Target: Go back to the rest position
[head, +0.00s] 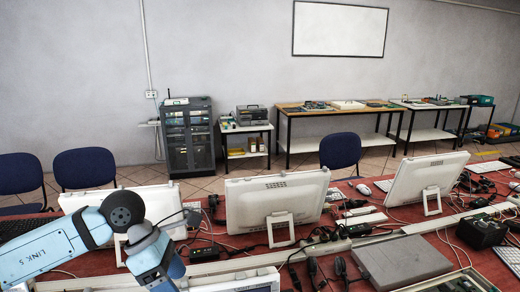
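My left arm (45,250) comes in from the left edge and bends down at a dark round joint. Its lower part leaves the bottom of the head view, so my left gripper is not seen. My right arm and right gripper are not in view. Dark cables (318,240) and plugs lie loosely on the red desk top around the monitors. Whether either gripper holds anything cannot be seen.
Three white monitors stand on the desk: left (165,205), middle (277,198) and right (424,178). My arm partly covers the left one. A flat grey box (400,262) and a black power unit (480,232) lie at the right. Blue chairs (341,152) stand behind.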

